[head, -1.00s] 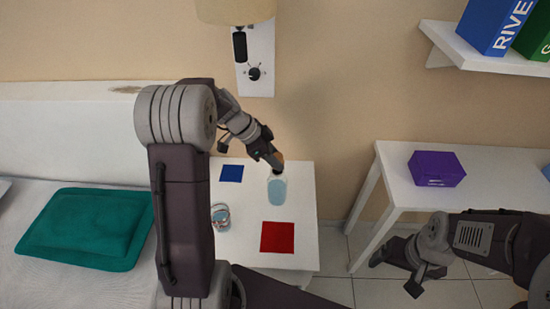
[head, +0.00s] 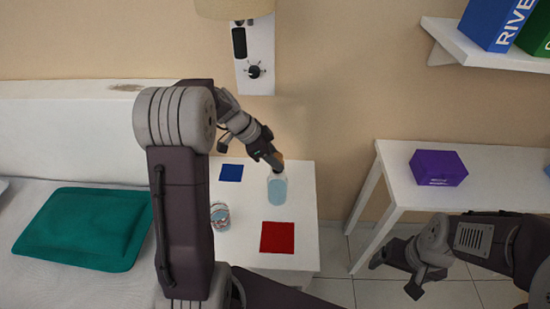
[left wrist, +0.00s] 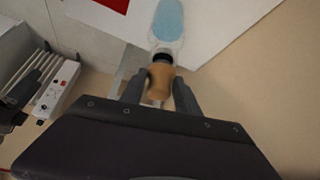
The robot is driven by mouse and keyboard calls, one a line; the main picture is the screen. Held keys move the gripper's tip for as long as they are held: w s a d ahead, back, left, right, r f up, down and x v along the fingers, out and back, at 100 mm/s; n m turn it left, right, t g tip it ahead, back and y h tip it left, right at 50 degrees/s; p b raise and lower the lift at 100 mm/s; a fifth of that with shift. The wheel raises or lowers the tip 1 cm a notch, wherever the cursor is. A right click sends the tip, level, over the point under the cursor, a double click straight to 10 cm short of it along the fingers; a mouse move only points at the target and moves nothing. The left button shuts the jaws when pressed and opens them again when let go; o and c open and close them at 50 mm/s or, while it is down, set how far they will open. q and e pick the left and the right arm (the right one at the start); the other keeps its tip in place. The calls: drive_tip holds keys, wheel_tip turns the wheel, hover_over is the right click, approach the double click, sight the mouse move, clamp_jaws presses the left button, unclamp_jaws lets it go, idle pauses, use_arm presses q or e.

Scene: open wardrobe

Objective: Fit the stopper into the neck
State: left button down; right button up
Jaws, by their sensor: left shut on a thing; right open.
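A clear bottle (head: 277,191) with light blue liquid stands on the white bedside table. It also shows in the left wrist view (left wrist: 168,22), its neck pointing toward my gripper. My left gripper (head: 275,162) is shut on the tan stopper (left wrist: 158,82), directly over the bottle. The stopper's dark end (left wrist: 162,58) is at the mouth of the neck; I cannot tell whether it is inside or only touching. My right gripper (head: 395,275) is open and empty, well away at the lower right.
The bedside table (head: 301,215) also bears a blue square (head: 231,173), a red square (head: 277,237) and a small glass jar (head: 220,216), partly hidden by my left arm. A wall lamp (head: 254,60) hangs behind. A purple box (head: 438,168) sits on the white table at right.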

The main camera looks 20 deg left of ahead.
use_arm(q)
drive_tip(key=shift+f+b, duration=0.95)
drive_tip(key=shift+f, duration=0.05)
drive_tip(key=c, duration=0.8)
unclamp_jaws()
drive_tip(key=p+v, duration=0.2)
drive_tip(key=v, duration=0.7)
